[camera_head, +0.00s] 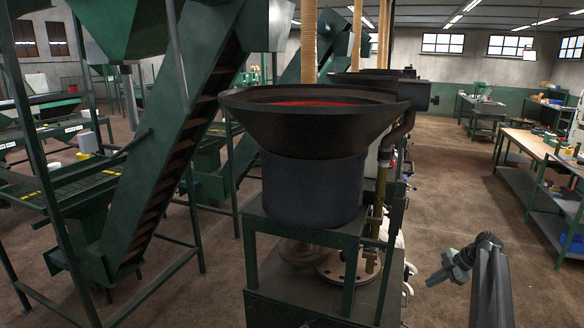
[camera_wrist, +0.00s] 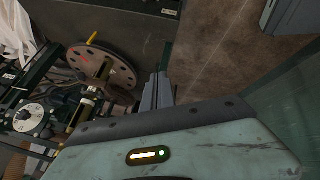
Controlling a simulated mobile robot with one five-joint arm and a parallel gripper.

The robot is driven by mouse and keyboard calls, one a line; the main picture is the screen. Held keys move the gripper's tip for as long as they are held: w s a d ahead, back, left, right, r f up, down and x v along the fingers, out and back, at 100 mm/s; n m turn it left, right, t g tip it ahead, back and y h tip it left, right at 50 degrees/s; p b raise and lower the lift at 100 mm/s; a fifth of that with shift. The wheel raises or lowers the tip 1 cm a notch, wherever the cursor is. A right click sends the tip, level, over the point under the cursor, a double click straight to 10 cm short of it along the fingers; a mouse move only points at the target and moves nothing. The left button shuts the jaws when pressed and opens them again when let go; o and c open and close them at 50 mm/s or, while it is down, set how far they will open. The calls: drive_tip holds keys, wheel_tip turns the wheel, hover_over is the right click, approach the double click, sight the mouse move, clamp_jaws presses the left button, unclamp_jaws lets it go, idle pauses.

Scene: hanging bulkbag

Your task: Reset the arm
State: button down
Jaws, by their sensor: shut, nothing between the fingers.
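My arm shows at the lower right of the head view, bent at a dark joint. My gripper (camera_head: 432,281) hangs off the left side of that joint, low and angled down to the left. It is in open space to the right of the green machine stand (camera_head: 345,270), apart from it in the picture. In the wrist view the grey fingers of my gripper (camera_wrist: 158,88) point up the picture, close together, with nothing held. The pale green wrist housing with a lit strip fills the bottom of that view.
A dark round hopper (camera_head: 313,125) tops the stand. A green inclined conveyor (camera_head: 165,160) stands left. A workbench (camera_head: 545,150) stands right, beyond clear brown floor (camera_head: 455,190). In the wrist view a holed disc (camera_wrist: 102,72) and machine parts lie left of the fingers.

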drive_tip(key=s+a+f+m+g+h+b, duration=0.1)
drive_tip(key=s+a+f+m+h, duration=0.1)
drive_tip(key=s+a+m, duration=0.4)
drive_tip(key=s+a+f+m+g+h+b, duration=0.1)
drive_tip(key=s+a+f+m, duration=0.1)
drive_tip(key=s+a+m, duration=0.4)
drive_tip(key=s+a+f+m+g+h+b, duration=0.1)
drive_tip(key=s+a+m, duration=0.5)
drive_tip(key=s+a, duration=0.6)
drive_tip(key=a+f+h, duration=0.1)
drive_tip(key=a+f, duration=0.1)
drive_tip(key=a, duration=0.6)
drive_tip(key=shift+a+h, duration=0.25)
drive_tip(key=shift+h, duration=0.05)
